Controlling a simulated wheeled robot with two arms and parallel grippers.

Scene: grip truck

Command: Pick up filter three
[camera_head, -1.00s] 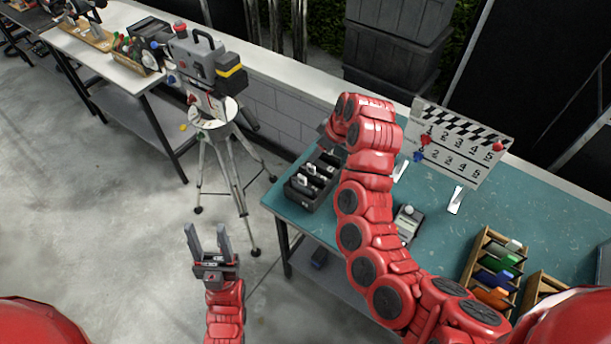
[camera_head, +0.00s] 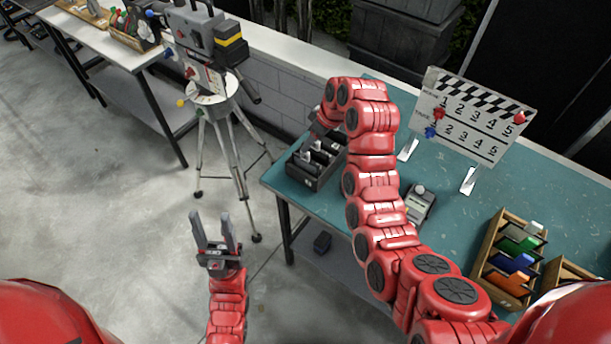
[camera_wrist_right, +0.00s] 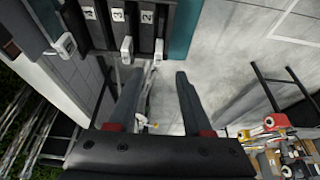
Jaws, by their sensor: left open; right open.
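A black filter box (camera_head: 316,170) stands at the left end of the teal table. It shows in the right wrist view (camera_wrist_right: 102,35) with slots labelled 4, 3 and 2 and pale filter tabs. The tab of filter three (camera_wrist_right: 127,48) appears to be the one just below the label 3, ahead of my left-hand finger in that view. My right gripper (camera_wrist_right: 156,82) is open and empty, its fingers apart from the tabs. In the head view the right hand is above the box, partly hidden by its wrist. My left gripper (camera_head: 214,228) is open and empty, left of the table.
A clapperboard (camera_head: 470,115) stands at the back of the teal table (camera_head: 470,212), with a small grey device (camera_head: 419,204) in front. A wooden rack (camera_head: 485,270) holds coloured pieces at the right. A camera on a tripod (camera_head: 205,100) stands left of the table.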

